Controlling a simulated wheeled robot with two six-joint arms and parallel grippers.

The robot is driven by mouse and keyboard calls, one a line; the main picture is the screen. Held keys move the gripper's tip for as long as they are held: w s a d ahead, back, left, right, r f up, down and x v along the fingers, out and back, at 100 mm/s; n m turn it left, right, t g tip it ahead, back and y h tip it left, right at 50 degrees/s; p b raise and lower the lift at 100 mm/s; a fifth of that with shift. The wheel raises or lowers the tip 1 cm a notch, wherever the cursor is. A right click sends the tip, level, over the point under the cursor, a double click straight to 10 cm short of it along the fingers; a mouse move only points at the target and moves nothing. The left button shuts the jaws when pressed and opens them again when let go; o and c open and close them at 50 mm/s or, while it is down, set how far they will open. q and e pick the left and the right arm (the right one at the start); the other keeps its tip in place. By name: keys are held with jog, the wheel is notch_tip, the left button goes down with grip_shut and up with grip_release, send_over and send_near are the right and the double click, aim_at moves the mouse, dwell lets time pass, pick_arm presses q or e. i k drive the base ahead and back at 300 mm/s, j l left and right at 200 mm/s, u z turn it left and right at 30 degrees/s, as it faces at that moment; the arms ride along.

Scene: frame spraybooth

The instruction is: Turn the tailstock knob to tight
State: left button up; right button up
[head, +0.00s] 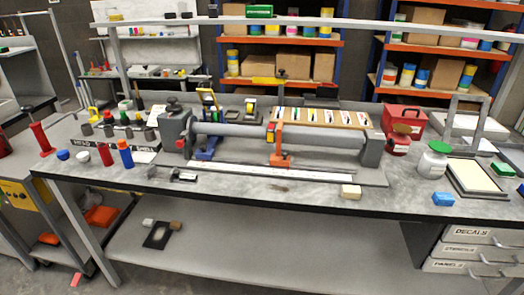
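A grey frame fixture stands on the bench. A long grey tube (235,132) runs across it between a grey left block (172,132) and a grey right block (371,150). A dark knob-like part (173,103) sits on top of the left block. No knob is clear on the right block, and I cannot tell from this distance which end is the tailstock or how tight any knob is. Neither of my grippers is in view.
Red and blue bottles (125,153) stand left of the fixture. A white jar (433,162) and red box (404,125) stand at right. The front strip of the bench is mostly clear.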

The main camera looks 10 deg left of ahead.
aim_at(391, 142)
jog(key=l+u, duration=0.1)
jog(key=l, duration=0.4)
jog(key=k+l, duration=0.1)
jog(key=l, duration=0.35)
jog(key=l+u, duration=0.15)
jog(key=l, duration=0.35)
jog(key=k+l+u, duration=0.1)
jog(key=l, duration=0.4)
jog(key=k+l, duration=0.1)
jog(key=l, duration=0.35)
jog(key=k+l+u, duration=0.15)
jog(key=l, duration=0.3)
jog(key=i+l+u, duration=0.15)
jog(key=i+l, duration=0.05)
jog(key=l, duration=0.1)
